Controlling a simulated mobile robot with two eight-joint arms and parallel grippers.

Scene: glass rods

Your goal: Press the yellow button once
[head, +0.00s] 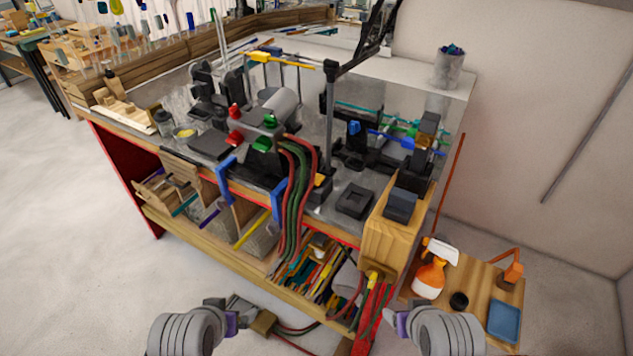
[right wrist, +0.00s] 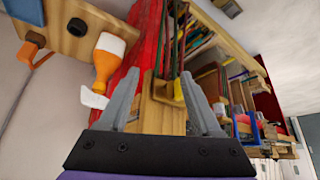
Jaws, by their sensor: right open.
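I cannot make out for certain which thing is the yellow button. A small round yellow spot (head: 184,132) shows on the bench top at the left in the head view. A yellow piece (head: 372,281) also sits at the low front end of the bench, near a wooden block, and it shows between my right fingers in the right wrist view (right wrist: 178,90). My right gripper (right wrist: 161,78) is open and empty, pointing at the bench front from some distance. My left gripper (head: 240,303) is low in front of the bench, and its jaw state is unclear.
The bench (head: 140,135) holds clamps, stands and glass rods. Red and green hoses (head: 296,200) hang over its front edge. A wooden box (head: 390,240) stands at its right corner. A low wooden stand (head: 480,285) at the right holds an orange spray bottle (head: 429,277). Floor is clear at the left.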

